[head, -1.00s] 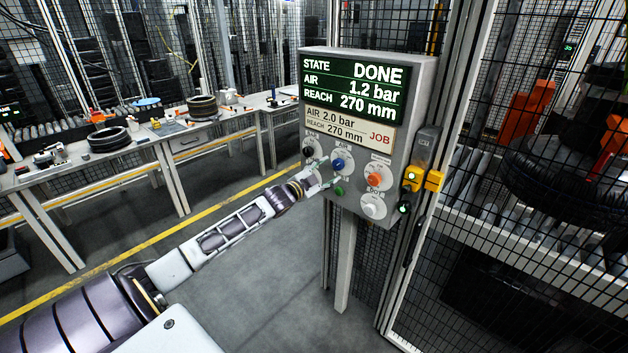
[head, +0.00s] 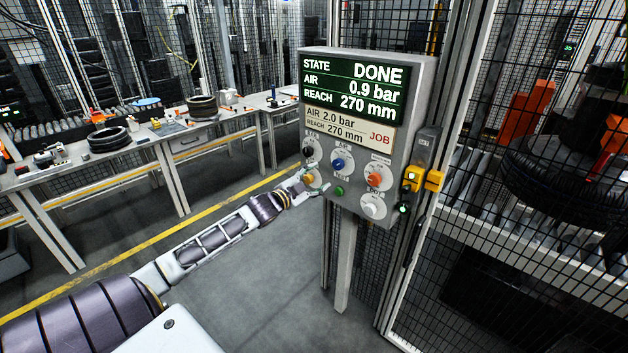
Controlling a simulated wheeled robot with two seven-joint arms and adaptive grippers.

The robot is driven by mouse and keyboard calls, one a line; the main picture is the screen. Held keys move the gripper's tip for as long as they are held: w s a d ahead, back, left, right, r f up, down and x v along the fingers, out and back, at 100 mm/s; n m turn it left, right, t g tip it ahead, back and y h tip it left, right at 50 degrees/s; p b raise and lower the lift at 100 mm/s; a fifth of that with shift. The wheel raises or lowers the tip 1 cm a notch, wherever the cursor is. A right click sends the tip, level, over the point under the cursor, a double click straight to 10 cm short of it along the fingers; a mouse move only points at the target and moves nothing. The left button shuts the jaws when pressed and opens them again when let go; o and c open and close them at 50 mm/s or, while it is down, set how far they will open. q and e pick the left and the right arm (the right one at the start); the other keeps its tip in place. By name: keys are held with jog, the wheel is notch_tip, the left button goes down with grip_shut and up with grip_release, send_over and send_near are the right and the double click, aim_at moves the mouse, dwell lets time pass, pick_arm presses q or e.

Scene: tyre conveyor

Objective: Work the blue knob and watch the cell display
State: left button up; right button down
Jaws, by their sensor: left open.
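The blue knob (head: 337,163) is on the front of the grey control box, in the upper row of knobs, with nothing covering it. The cell display (head: 353,88) above it reads STATE DONE, AIR 0.9 bar, REACH 270 mm. The job plate (head: 349,127) below the display reads AIR 2.0 bar, REACH 270 mm. My left gripper (head: 314,185) is open, to the lower left of the blue knob and apart from it, near an orange-yellow knob (head: 309,180). My right gripper is not in view.
Black (head: 308,152), orange (head: 375,179) and white (head: 373,206) knobs and a green button (head: 339,191) share the panel. A yellow switch (head: 433,180) is on the post at right. Mesh fencing stands behind. Workbenches (head: 100,160) stand at left.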

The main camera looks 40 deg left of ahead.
pick_arm(q)
jog(key=shift+s, duration=0.25)
jog(key=shift+a+f+n, duration=0.1)
jog(key=shift+n, duration=0.2)
dwell(0.5)
